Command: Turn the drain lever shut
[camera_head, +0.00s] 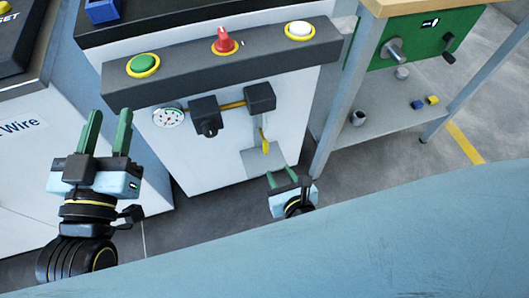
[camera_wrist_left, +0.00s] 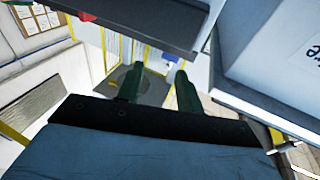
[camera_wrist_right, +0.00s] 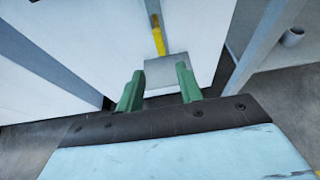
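The drain lever (camera_head: 264,143) hangs from the right black valve block on the white machine's front, with a yellow grip at its lower end. In the right wrist view the yellow lever (camera_wrist_right: 158,38) points down just beyond the fingertips. My right gripper (camera_head: 283,172) is open and empty, just below the lever and apart from it. Its green fingers (camera_wrist_right: 157,82) stand either side of the lever's line. My left gripper (camera_head: 108,125) is open and empty, left of the machine's gauge. The left wrist view shows its green fingers (camera_wrist_left: 158,78) with nothing between them.
The machine's panel (camera_head: 222,62) carries a green button (camera_head: 143,63), a red knob (camera_head: 224,43) and a white button (camera_head: 299,29). A round gauge (camera_head: 168,117) sits left of the valve blocks. A workbench leg (camera_head: 334,105) stands close right of my right gripper.

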